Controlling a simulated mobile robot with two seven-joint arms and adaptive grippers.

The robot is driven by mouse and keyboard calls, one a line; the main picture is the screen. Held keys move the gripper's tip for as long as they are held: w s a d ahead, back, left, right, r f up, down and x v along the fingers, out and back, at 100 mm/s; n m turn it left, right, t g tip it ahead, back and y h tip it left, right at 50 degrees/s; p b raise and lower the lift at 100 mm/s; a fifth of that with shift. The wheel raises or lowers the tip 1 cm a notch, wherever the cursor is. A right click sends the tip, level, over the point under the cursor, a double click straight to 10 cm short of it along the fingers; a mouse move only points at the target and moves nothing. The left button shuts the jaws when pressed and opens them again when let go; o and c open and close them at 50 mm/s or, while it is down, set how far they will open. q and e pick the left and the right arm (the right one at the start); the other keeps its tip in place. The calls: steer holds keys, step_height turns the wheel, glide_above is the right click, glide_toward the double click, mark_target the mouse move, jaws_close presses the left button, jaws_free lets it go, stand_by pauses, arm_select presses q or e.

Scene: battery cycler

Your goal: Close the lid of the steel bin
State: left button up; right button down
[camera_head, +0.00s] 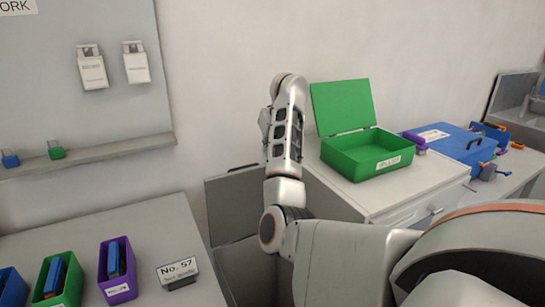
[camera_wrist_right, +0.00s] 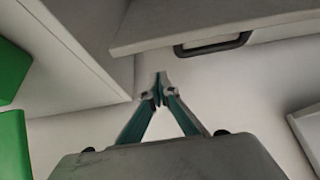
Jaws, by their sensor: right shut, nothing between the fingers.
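The steel bin (camera_head: 248,268) is a grey box standing in the gap between the two work surfaces, partly hidden behind my right arm. Its grey lid (camera_head: 232,205) is open and stands upright at the back, with a dark handle at its top edge. In the right wrist view, a grey panel that looks like the lid (camera_wrist_right: 215,22) shows at the top with a black handle (camera_wrist_right: 215,44). My right gripper (camera_wrist_right: 160,90) is shut and empty, its tips below and left of that handle, apart from it in the picture. The head view hides its fingertips. My left gripper is out of view.
An open green box (camera_head: 365,160) stands on the white cabinet (camera_head: 405,195) right of my arm, beside a blue case (camera_head: 455,140). Green and purple (camera_head: 118,270) bins and a "No. 57" sign (camera_head: 178,270) stand on the left table. A shelf (camera_head: 85,155) runs along the wall.

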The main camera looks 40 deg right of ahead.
steer(key=s, duration=0.1)
steer(key=s+p, duration=0.1)
steer(key=s, duration=0.1)
steer(key=shift+a, duration=0.2)
steer(key=shift+s+a+f+p, duration=0.15)
steer(key=shift+s+p, duration=0.2)
steer(key=shift+f, duration=0.1)
